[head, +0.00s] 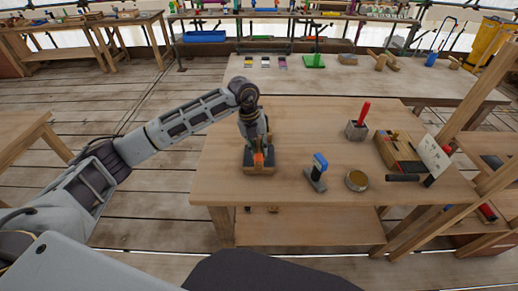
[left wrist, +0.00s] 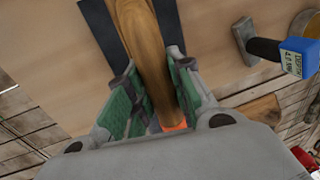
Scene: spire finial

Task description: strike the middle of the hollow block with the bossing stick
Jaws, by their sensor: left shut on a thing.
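My left gripper (head: 261,147) is at the left part of the wooden workbench, pointing down. In the left wrist view, its green-padded fingers (left wrist: 152,75) are shut on the bossing stick, a long brown wooden tool (left wrist: 144,40) with an orange end. The orange part (head: 259,160) shows below the gripper in the head view. Beneath is what looks like the hollow block (head: 259,171), a low wooden block with dark grey material on it. The gripper and stick hide its middle, so I cannot tell whether the stick touches it. My right gripper is out of view.
A blue-headed tool (head: 319,164) stands right of the block, beside a round tin (head: 356,181). A grey holder (head: 356,131) with a red-handled tool stands behind them. A wooden box (head: 400,151) and a white card (head: 434,158) are at right. The bench's back left is clear.

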